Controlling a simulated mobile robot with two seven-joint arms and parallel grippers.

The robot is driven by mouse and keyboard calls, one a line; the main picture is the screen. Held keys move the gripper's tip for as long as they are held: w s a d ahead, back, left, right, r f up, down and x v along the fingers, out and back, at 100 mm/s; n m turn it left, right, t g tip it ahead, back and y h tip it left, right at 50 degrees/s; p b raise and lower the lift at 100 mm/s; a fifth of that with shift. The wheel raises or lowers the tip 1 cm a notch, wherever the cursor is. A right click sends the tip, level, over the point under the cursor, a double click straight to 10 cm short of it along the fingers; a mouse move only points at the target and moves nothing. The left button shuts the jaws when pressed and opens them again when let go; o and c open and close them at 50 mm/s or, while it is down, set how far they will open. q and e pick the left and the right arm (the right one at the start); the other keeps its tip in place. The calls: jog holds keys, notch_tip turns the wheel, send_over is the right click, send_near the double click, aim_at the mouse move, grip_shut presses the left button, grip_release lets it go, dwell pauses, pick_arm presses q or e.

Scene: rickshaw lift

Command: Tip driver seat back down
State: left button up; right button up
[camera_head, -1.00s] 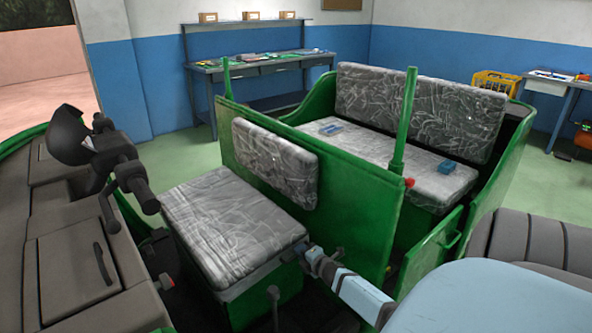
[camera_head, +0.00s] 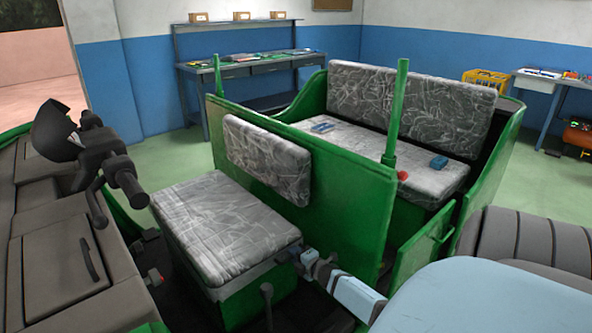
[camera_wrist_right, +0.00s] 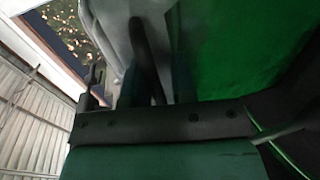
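The driver seat cushion (camera_head: 225,225), grey and wrapped in clear plastic, lies about flat on a green box (camera_head: 245,298) in the head view. The driver seat's upright back pad (camera_head: 266,160) is fixed to the green partition behind it. My right gripper (camera_head: 292,255) is at the cushion's near right corner, beside its edge; whether it touches is unclear. Its fingers are too small and hidden to tell open from shut. The right wrist view shows a dark strip with screws (camera_wrist_right: 165,125) close up, with green panel around it. My left gripper is out of view.
The green partition (camera_head: 345,195) and a green post (camera_head: 396,115) stand right of the cushion. The handlebar (camera_head: 122,175) and dark dashboard (camera_head: 60,250) are at left. A black lever (camera_head: 267,300) rises before the box. The passenger bench (camera_head: 400,165) is behind.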

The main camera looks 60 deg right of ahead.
pick_arm(q)
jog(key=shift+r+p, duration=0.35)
jog(key=shift+p, duration=0.65)
pick_arm(e)
jog(key=v, duration=1.3)
jog(key=shift+s, duration=0.35)
jog(key=shift+a+r, duration=0.1)
